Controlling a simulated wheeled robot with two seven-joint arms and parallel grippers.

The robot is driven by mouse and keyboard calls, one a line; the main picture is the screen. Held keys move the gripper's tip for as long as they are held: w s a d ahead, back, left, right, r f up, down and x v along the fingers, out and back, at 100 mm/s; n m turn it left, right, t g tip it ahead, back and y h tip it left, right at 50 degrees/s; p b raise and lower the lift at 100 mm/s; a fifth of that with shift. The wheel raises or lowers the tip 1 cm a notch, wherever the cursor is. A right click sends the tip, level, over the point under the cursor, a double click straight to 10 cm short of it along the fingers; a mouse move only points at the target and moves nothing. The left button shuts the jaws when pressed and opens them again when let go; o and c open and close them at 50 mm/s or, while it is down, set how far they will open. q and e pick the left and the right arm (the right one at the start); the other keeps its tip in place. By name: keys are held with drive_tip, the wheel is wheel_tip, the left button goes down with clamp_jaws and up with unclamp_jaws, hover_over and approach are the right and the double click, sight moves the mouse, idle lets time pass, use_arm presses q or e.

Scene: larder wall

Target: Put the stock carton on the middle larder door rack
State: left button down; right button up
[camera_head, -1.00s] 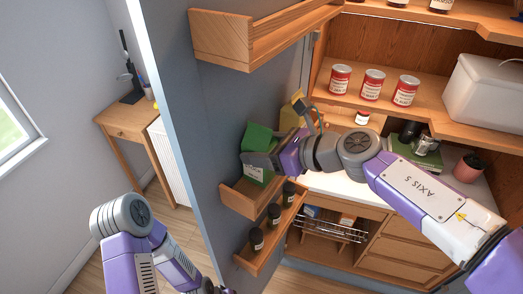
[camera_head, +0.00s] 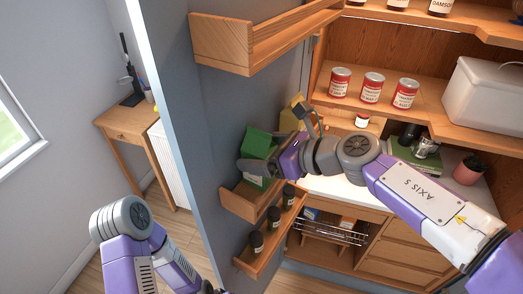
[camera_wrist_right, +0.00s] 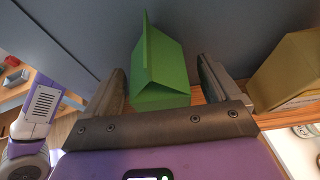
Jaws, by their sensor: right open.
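The green stock carton (camera_head: 259,143) stands at the middle larder door rack (camera_head: 243,201), its lower part partly hidden by my gripper and the rack rail. My right gripper (camera_head: 256,168) is open around the carton. In the right wrist view the carton (camera_wrist_right: 161,70) is between the two spread fingers (camera_wrist_right: 163,88), with a gap visible on each side. The rack's wooden rail (camera_wrist_right: 268,119) shows below at right. Whether the carton's base rests fully on the rack is hidden. My left arm shows at lower left, but its gripper is out of view.
A yellowish carton (camera_wrist_right: 290,72) stands to the right of the green one. An upper door rack (camera_head: 222,43) is above. Dark jars (camera_head: 273,218) stand in a lower rack (camera_head: 250,264). Red cans (camera_head: 373,87) and a white bin (camera_head: 485,95) are on the larder shelf.

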drive_tip(key=v, duration=1.2)
drive_tip(key=shift+a, duration=0.1)
